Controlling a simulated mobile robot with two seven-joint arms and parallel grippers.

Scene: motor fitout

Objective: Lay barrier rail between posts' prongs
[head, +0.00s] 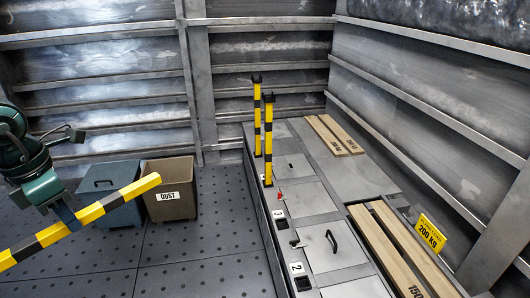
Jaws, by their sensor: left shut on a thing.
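A yellow and black striped barrier rail (85,217) is held at the left, slanting up to the right, its left end cut off by the picture edge. My left gripper (66,216) is shut on the rail and holds it above the floor. Two yellow and black striped posts stand upright on the grey bench: a far post (257,118) and a near post (268,140). Each has dark prongs at its top. The rail is well to the left of both posts and apart from them. My right gripper is not in view.
A brown dust bin (170,190) and a lidded blue-grey bin (108,180) stand on the floor behind the rail. Wooden slats (333,134) lie on the bench (316,203), with a yellow 200 kg sign (430,233) at the right. The dark floor (205,250) before the bench is clear.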

